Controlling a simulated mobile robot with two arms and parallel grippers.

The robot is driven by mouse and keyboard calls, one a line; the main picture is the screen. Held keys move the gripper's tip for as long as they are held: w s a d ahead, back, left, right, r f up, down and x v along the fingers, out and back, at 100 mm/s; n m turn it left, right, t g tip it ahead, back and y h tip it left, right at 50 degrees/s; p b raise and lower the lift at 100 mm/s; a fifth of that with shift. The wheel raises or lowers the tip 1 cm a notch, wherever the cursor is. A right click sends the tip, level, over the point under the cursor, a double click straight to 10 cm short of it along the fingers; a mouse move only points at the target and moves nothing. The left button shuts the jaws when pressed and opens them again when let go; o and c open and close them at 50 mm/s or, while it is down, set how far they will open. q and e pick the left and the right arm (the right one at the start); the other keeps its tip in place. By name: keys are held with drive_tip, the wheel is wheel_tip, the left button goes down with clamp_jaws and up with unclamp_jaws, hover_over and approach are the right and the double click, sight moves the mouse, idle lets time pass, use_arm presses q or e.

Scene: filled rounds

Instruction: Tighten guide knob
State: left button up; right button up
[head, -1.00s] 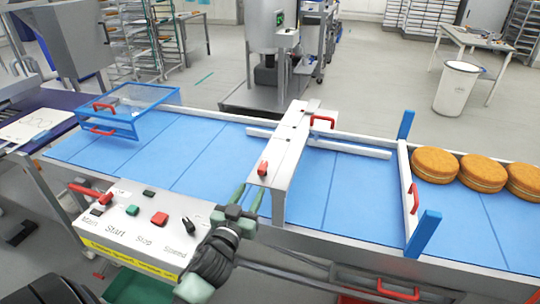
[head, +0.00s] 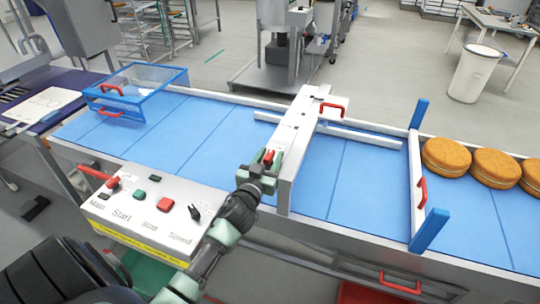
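The guide knob (head: 268,157) is a small red knob on the near end of the white bridge (head: 300,120) that spans the blue conveyor. My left gripper (head: 267,165) is at the knob, with a green finger on each side of it. From this view I cannot tell whether the fingers touch the knob or stand a little apart. White guide rails (head: 360,136) lie along the belt under the bridge. My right gripper is not in view.
A control box (head: 150,212) with Main, Start, Stop and Speed controls stands at the near left. A blue-framed guard (head: 150,80) is over the belt's left part. A white gate with blue posts (head: 418,180) stands before several round cakes (head: 446,157) at right.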

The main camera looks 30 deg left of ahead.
use_arm(q)
drive_tip(key=shift+s, duration=0.1)
clamp_jaws()
